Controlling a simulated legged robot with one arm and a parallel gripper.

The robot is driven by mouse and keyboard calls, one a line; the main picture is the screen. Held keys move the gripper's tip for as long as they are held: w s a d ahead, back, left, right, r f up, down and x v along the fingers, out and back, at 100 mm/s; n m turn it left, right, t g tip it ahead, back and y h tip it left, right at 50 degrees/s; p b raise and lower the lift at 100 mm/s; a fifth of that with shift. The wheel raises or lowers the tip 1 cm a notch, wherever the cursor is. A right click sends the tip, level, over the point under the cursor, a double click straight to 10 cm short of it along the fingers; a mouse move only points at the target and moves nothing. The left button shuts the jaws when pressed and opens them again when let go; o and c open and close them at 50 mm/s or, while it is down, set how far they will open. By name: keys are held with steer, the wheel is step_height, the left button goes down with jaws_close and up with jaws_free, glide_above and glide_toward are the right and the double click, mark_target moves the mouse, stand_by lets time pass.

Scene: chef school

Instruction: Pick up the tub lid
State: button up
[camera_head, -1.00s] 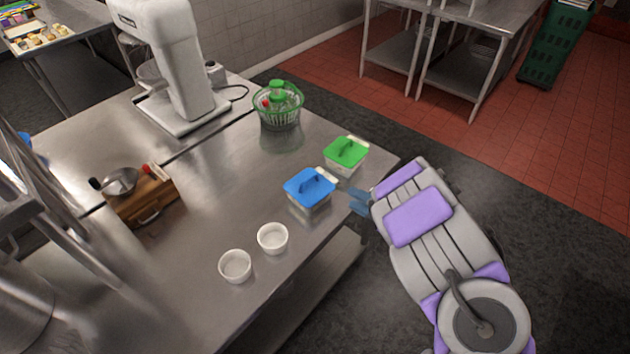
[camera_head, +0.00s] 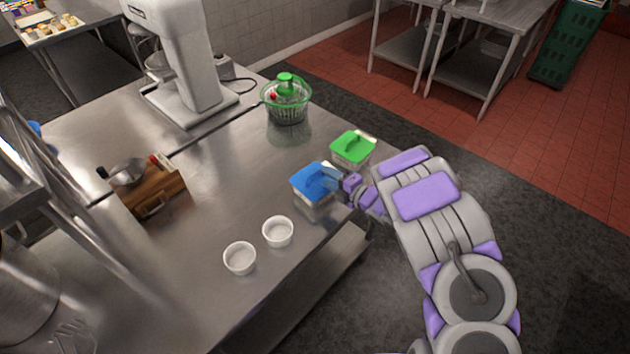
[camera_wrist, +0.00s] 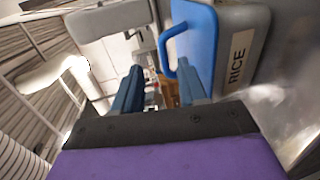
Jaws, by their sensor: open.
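A tub with a blue lid (camera_head: 309,182) stands near the right edge of the steel table in the head view. In the wrist view the blue lid (camera_wrist: 205,40) has a raised loop handle, and its tub (camera_wrist: 243,45) carries a "RICE" label. A second tub with a green lid (camera_head: 353,147) stands just behind it. My gripper (camera_head: 333,176) is at the blue lid's right side. In the wrist view my gripper (camera_wrist: 160,85) is open, with the handle close to its right finger; I cannot tell whether they touch.
Two white ramekins (camera_head: 278,232) stand in front of the tubs. A green salad spinner (camera_head: 286,98) is behind them. A white stand mixer (camera_head: 185,60) and a wooden box (camera_head: 150,188) with a pan are farther left. The table's middle (camera_head: 220,190) is clear.

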mark_target(319, 183)
steer(key=x, duration=0.5)
steer(key=shift+s+a+f, duration=0.1)
steer(key=shift+s+f, duration=0.2)
steer(key=shift+f, duration=0.05)
jaws_close()
